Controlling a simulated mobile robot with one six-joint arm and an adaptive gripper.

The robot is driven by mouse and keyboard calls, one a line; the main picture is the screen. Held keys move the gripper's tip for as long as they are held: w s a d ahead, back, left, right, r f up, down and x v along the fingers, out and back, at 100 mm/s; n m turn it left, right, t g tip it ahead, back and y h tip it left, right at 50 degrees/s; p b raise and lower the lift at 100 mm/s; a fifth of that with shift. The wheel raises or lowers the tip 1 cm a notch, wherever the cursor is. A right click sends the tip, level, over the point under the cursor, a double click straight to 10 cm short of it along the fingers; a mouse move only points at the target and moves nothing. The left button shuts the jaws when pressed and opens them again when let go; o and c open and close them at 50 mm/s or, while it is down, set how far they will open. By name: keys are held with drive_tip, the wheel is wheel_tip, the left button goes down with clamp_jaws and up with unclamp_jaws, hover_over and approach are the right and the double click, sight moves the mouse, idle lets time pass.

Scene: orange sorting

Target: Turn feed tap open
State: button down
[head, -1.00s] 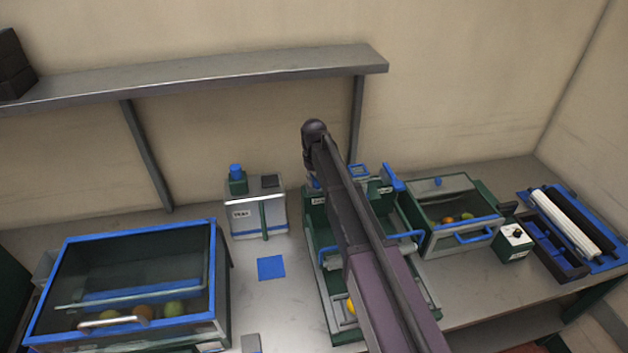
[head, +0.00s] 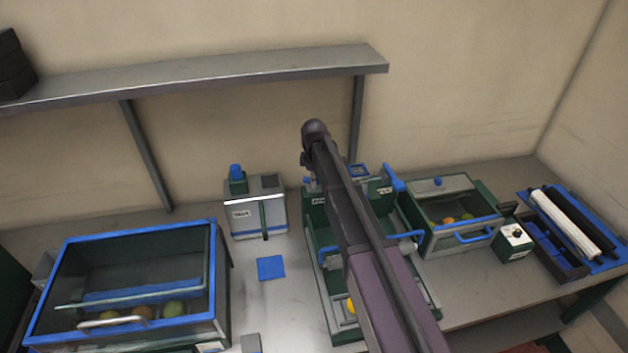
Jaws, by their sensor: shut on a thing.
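My arm crosses the middle of the head view from the lower right, and its dark upper end stands above the back of a green and grey machine (head: 319,225). My gripper is hidden behind my arm, so its fingers and whatever they touch do not show. A blue lever (head: 393,177) sticks up at the machine's back right. A small blue part (head: 308,181) shows at its back left, beside my arm. A grey box (head: 257,214) to the left has a blue-capped green fitting (head: 237,178) on top. I cannot tell which blue part is the feed tap.
A blue-framed glass case (head: 130,285) with fruit stands at the left. A smaller glass-topped bin (head: 450,235) with fruit, a control box (head: 514,242) and a roller unit (head: 565,230) stand at the right. A shelf (head: 200,82) hangs above. A blue square (head: 271,267) lies on the open bench.

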drive_tip(key=shift+n, duration=2.3)
drive_tip(key=shift+s, duration=0.1)
drive_tip(key=c, duration=0.6)
unclamp_jaws()
